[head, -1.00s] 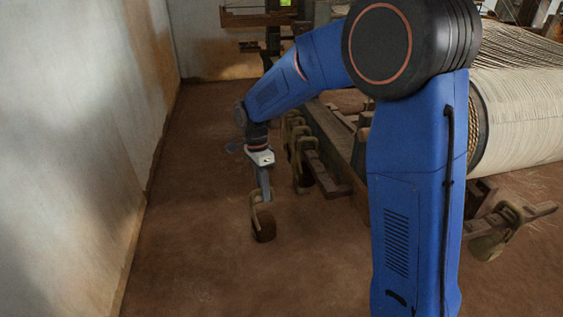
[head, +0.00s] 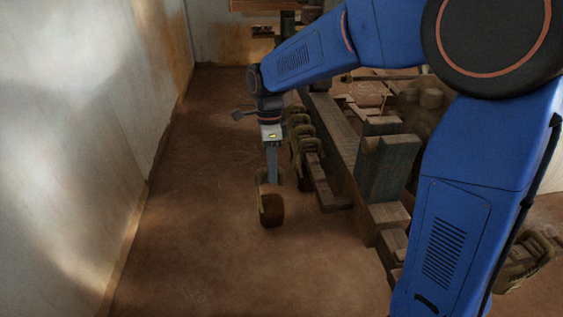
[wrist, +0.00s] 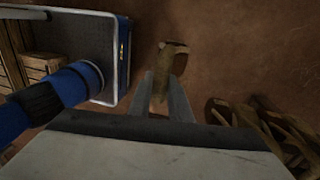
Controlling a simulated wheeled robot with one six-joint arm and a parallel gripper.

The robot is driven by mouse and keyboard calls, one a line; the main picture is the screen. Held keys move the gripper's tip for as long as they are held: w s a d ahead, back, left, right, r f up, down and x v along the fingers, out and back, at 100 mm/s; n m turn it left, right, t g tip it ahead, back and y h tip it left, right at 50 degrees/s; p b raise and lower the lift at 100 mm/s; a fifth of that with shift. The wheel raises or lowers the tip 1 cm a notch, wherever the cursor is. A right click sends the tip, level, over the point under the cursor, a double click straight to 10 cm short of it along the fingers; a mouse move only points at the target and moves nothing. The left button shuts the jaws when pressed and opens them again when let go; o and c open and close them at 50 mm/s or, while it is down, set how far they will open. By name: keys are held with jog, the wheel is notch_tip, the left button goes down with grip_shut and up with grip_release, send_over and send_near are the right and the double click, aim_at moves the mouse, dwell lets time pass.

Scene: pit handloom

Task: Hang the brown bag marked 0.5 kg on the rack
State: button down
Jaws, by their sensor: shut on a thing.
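A brown bag (head: 271,210) with a looped handle hangs from my gripper (head: 272,178), clear of other things, above the brown floor. In the wrist view my gripper (wrist: 163,95) is shut on the bag's tan handle (wrist: 172,60); the bag's body is mostly hidden there. No weight mark is readable on it. Several similar bags (head: 305,145) hang in a row on a low wooden rack (head: 323,188) just right of my gripper. These bags also show at the lower right of the wrist view (wrist: 270,130).
A pale wall (head: 80,130) runs along the left. The loom's wooden beams and posts (head: 385,165) stand right of the rack. Another bag (head: 520,262) sits at the lower right. Open floor (head: 200,240) lies between wall and rack.

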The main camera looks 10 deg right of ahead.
jog(key=shift+w+d, duration=0.15)
jog(key=shift+d, duration=0.2)
jog(key=shift+d+f, duration=0.15)
jog(key=shift+d, duration=2.45)
jog(key=shift+d+f, duration=0.15)
jog(key=shift+d, duration=2.45)
jog(key=shift+d+f, duration=0.15)
jog(key=shift+d, duration=2.45)
jog(key=shift+f, duration=1.2)
jog(key=shift+f, duration=0.3)
jog(key=c, duration=1.6)
grip_release()
jog(key=shift+o, duration=0.2)
